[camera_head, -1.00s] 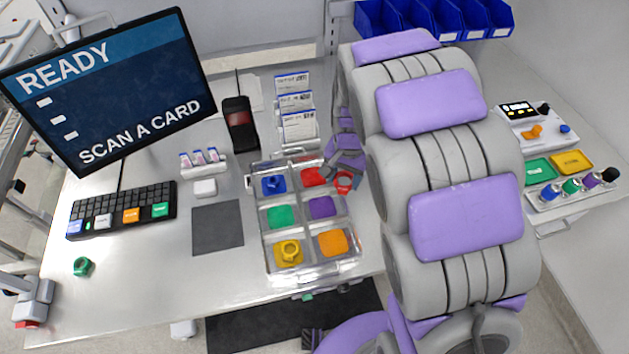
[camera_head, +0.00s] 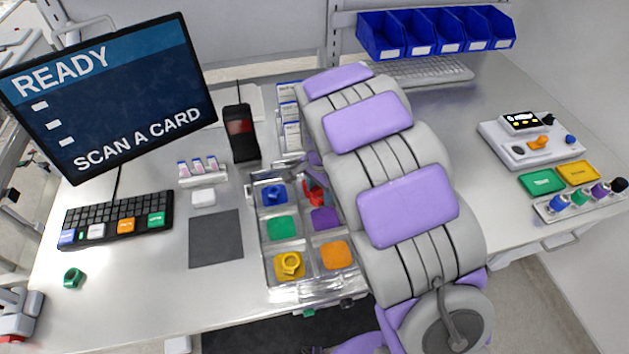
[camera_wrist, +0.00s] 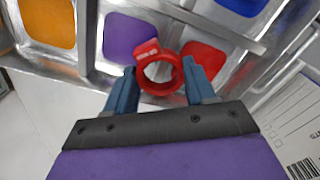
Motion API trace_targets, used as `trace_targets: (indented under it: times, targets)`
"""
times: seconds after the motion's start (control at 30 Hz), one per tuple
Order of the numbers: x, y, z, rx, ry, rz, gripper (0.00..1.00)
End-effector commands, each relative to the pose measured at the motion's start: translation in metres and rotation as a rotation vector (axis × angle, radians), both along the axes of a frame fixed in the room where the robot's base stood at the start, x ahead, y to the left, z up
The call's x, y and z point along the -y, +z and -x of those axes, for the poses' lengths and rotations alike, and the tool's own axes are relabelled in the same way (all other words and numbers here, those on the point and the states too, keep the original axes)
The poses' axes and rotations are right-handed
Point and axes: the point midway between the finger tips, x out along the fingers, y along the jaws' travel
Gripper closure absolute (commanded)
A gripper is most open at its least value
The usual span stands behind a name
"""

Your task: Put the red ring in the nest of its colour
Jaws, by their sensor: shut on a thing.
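The red ring (camera_wrist: 144,82) is between the two fingertips of my gripper (camera_wrist: 161,75) in the wrist view, its open hole facing the camera. My gripper is shut on it. The ring appears in front of the red nest (camera_wrist: 207,60) and the edge of the purple nest (camera_wrist: 125,38); its exact height above them cannot be told. In the head view the ring (camera_head: 318,195) shows at the red nest's compartment, at the back right of the clear tray (camera_head: 262,253). My arm hides much of the tray's right side and most of the gripper.
The blue nest (camera_head: 267,203) and yellow nest (camera_head: 281,275) hold rings of their colours. The green nest (camera_head: 282,228) and orange nest (camera_head: 336,255) look empty. A green ring (camera_head: 73,277) lies on the desk. Card holders (camera_head: 289,110) stand behind the tray.

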Motion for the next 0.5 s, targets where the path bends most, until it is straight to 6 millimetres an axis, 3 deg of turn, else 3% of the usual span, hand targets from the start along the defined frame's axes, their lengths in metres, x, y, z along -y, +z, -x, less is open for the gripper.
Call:
trace_targets:
  times: [0.3, 0.5]
  targets:
    - [-0.011, -0.005, -0.049, 0.006, -0.001, -0.004, 0.79]
    - [-0.015, -0.005, -0.059, 0.002, 0.0, -0.002, 0.79]
